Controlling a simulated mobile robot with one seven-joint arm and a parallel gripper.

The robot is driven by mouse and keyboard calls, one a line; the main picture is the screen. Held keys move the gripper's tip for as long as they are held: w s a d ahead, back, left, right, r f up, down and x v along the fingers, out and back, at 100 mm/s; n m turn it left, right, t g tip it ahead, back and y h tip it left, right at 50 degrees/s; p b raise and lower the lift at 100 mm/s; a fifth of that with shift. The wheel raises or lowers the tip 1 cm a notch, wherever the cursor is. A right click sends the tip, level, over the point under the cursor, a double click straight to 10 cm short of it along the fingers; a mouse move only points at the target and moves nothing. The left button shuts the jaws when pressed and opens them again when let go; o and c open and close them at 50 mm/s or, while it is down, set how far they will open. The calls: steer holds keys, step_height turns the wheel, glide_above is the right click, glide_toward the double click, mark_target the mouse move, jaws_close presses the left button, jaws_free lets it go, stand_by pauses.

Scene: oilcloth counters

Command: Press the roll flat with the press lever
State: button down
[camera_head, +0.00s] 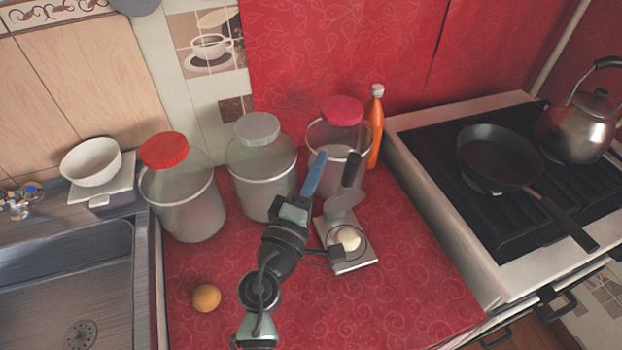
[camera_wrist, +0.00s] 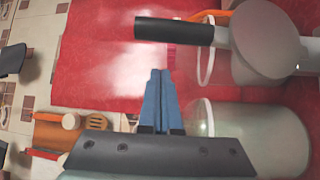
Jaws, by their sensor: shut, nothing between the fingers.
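The press (camera_head: 356,262) stands on the red counter, a pale flat base with a raised round top plate (camera_head: 345,196). Its lever's dark handle (camera_head: 352,169) points up and back. The roll (camera_head: 348,238), a small whitish ball, sits on the base, and the press is open above it. My gripper (camera_head: 318,162), with blue fingers, is shut and empty, just left of the lever handle in the head view. In the wrist view its fingertips (camera_wrist: 160,74) show below the lever handle (camera_wrist: 175,30) with a gap between, and the round plate (camera_wrist: 265,40) is at right.
Three lidded jars (camera_head: 185,205) stand behind and to the left, with an orange bottle (camera_head: 376,130) at the back. A brown round item (camera_head: 206,298) lies at the front left. The stove with a pan (camera_head: 495,155) is at right, the sink (camera_head: 70,290) at left.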

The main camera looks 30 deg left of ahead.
mark_target(335, 196)
steer(key=shift+w+d+f+p, duration=0.1)
steer(key=shift+w+d+p, duration=0.15)
steer(key=shift+w+d, duration=0.4)
steer(key=shift+w+d+f+p, duration=0.1)
steer(key=shift+w+d+p, duration=0.2)
steer(key=shift+d, duration=0.5)
steer(key=shift+b, duration=0.45)
